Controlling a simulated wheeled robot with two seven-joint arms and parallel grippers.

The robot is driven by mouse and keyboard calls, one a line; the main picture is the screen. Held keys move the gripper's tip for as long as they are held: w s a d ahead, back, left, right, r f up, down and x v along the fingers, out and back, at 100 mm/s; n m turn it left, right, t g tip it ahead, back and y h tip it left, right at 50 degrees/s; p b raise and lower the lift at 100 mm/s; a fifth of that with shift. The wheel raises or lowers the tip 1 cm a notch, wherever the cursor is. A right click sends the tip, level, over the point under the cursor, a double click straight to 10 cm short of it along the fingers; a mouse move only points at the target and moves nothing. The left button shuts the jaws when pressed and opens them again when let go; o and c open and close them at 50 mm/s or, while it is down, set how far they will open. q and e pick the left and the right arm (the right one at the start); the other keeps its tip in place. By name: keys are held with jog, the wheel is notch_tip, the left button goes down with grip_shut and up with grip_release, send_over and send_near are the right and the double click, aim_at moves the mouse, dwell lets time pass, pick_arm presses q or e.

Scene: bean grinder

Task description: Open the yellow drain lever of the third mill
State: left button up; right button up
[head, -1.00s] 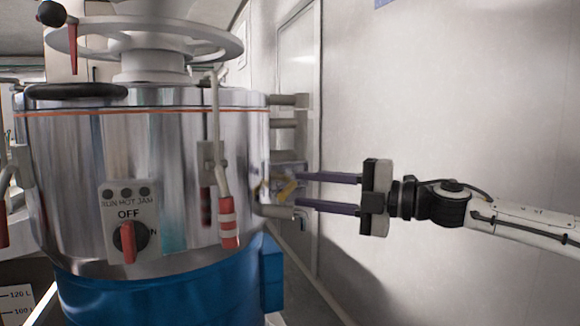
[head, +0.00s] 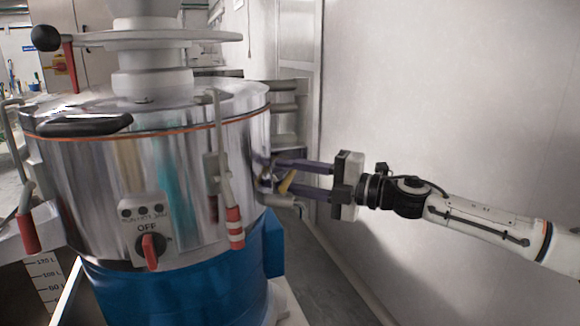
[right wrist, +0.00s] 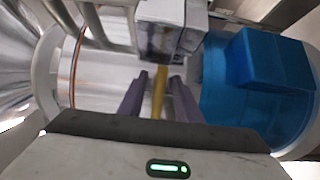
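The mill is a shiny steel drum (head: 110,180) on a blue base (head: 170,285). Its yellow drain lever (head: 285,184) is small and sits low on the drum's right side, by a pipe outlet. It also shows in the right wrist view (right wrist: 159,92), pointing toward the gripper. My right gripper (head: 277,177) comes in from the right with its purple fingers open. In the right wrist view the lever lies between the two fingers (right wrist: 159,82), with a gap visible on each side. My left gripper is not in view.
A control panel with a red OFF knob (head: 151,250) is on the drum's front. A white wall (head: 440,90) stands behind my right arm.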

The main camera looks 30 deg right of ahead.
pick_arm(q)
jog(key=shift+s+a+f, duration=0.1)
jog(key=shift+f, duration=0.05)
pick_arm(e)
grip_shut()
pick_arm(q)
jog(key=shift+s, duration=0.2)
